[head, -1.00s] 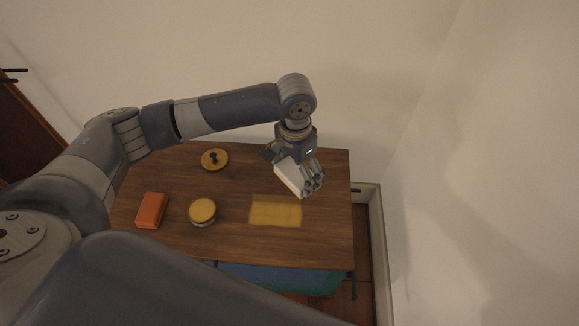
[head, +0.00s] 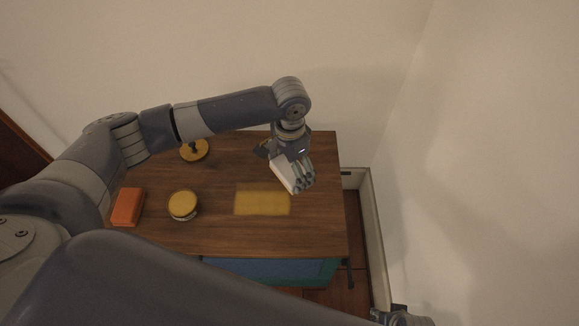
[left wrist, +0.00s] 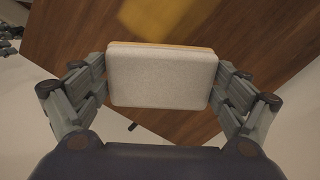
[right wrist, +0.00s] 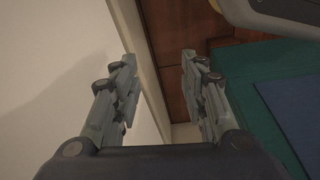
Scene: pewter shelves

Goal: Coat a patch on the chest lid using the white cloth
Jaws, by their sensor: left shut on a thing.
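The chest lid (head: 225,235) is a brown wooden top with a yellow rectangular patch (head: 262,199) on it. The patch also shows in the left wrist view (left wrist: 165,18). My left gripper (head: 303,186) is shut on the white cloth (head: 284,177), a thick pad-like block with a yellowish edge. The cloth fills the space between the fingers in the left wrist view (left wrist: 162,80). It is by the patch's upper right corner; whether it touches the lid cannot be told. My right gripper (right wrist: 160,80) is open and empty, low at the right, off the lid.
An orange-red block (head: 127,207) and a round tin with a yellow top (head: 183,205) stand left of the patch. A round yellow piece with a dark knob (head: 194,150) lies farther back. A teal body (head: 270,270) shows under the lid's front. White walls stand behind and right.

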